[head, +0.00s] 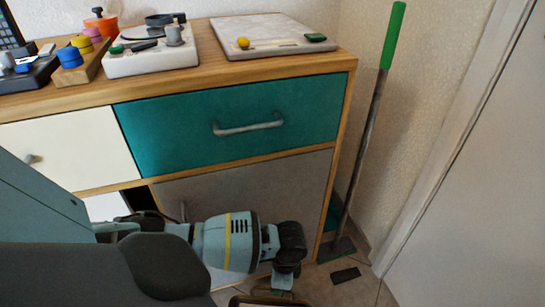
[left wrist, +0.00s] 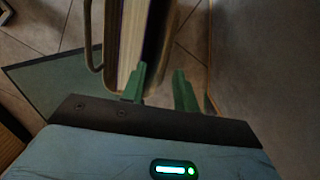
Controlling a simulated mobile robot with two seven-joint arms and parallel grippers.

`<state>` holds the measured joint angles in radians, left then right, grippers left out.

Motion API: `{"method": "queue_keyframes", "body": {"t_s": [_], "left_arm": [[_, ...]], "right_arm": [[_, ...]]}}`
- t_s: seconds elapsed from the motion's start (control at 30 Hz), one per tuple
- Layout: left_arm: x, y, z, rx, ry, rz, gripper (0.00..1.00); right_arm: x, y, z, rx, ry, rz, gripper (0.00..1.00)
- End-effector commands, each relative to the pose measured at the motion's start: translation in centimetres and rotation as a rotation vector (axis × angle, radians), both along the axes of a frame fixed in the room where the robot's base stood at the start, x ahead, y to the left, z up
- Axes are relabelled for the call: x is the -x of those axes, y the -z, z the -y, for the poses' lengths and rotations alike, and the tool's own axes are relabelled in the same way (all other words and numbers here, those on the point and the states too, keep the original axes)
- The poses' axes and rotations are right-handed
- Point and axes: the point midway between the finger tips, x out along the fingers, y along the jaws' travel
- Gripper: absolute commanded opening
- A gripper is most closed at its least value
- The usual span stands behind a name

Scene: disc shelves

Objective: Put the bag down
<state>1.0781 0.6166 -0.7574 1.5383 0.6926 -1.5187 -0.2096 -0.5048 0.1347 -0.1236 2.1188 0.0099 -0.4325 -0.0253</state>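The bag (left wrist: 92,45) shows in the left wrist view as an upright holder with brown rounded loops and pale, book-like contents, cut off by the top edge. In the head view only a brown curved edge (head: 240,299), probably the bag's, shows at the bottom. My left gripper (left wrist: 160,88) points down at the bag's near end. Its two green fingers are apart, with tiled floor showing between them. A thin brown loop runs close to the fingers; I cannot tell if they touch it. In the head view the left gripper (head: 284,279) is low before the cabinet. My right gripper is out of view.
A wooden cabinet with a teal drawer (head: 230,120) and grey door (head: 280,185) stands right behind my left arm. Its top holds a stove-like board (head: 150,58) and a grey board (head: 265,32). A green-handled broom (head: 370,110) leans at the right by a white door (head: 480,170).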

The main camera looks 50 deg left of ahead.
Motion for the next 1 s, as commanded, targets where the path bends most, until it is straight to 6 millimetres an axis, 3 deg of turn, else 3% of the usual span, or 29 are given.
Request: {"method": "queue_keyframes", "body": {"t_s": [0.03, 0.23, 1.0], "left_arm": [[-0.2, -1.1, 0.0, 0.001, 0.000, 0.004, 0.30], [-0.3, -2.6, 0.2, 0.001, 0.000, -0.001, 0.30], [-0.3, -2.7, 0.1, 0.001, 0.000, -0.002, 0.30]], "right_arm": [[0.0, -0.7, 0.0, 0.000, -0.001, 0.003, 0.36], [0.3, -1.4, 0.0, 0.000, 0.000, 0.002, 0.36], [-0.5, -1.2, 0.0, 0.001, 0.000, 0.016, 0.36]]}}
